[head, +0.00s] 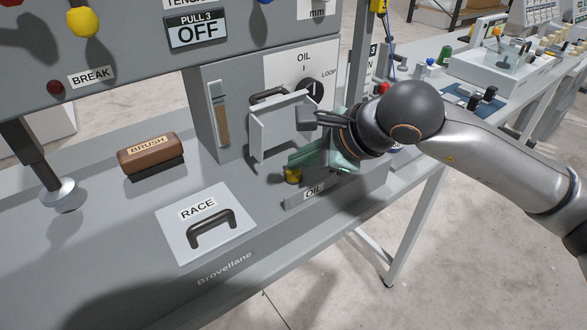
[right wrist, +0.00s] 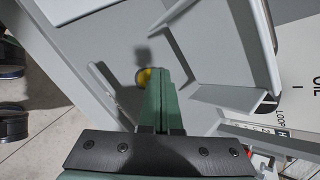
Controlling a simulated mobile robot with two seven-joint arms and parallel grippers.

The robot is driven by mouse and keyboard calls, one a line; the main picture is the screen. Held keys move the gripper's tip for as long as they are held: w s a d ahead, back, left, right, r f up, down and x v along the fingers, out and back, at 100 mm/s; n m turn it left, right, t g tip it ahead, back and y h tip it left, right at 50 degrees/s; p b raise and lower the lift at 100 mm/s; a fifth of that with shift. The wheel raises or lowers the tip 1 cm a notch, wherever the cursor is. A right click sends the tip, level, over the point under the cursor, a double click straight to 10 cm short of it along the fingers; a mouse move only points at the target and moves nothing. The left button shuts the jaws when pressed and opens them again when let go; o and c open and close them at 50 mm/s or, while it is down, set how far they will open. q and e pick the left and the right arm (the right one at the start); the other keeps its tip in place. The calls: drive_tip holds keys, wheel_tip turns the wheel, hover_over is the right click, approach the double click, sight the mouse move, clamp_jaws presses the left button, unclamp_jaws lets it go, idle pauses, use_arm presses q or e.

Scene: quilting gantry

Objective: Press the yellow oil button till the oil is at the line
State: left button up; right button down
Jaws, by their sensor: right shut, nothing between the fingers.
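The yellow oil button (head: 293,175) sits on the machine's grey bed beside the OIL label (head: 313,191). It also shows in the right wrist view (right wrist: 145,77), partly covered by my fingers. My right gripper (head: 292,162) is shut and empty, its green fingertips right over the button. I cannot tell whether they touch it. In the right wrist view the closed fingers (right wrist: 157,76) point at the button. The upright oil gauge (head: 222,117) on the grey housing is brown in its lower part and pale above. I cannot make out its line. My left gripper is not in view.
A grey hinged flap (head: 283,130) stands close behind my right fingers. The LOOP knob (head: 313,89) is above it. A lidded RACE plate (head: 206,222) with a dark handle and a brown brush (head: 151,152) lie to the left. The bed's front edge is near.

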sight(300, 182)
drive_tip(key=shift+f, duration=0.25)
drive_tip(key=shift+r, duration=0.1)
idle(0.4)
drive_tip(key=shift+r, duration=0.85)
wheel_tip(300, 182, up, 5)
drive_tip(key=shift+p, duration=1.25)
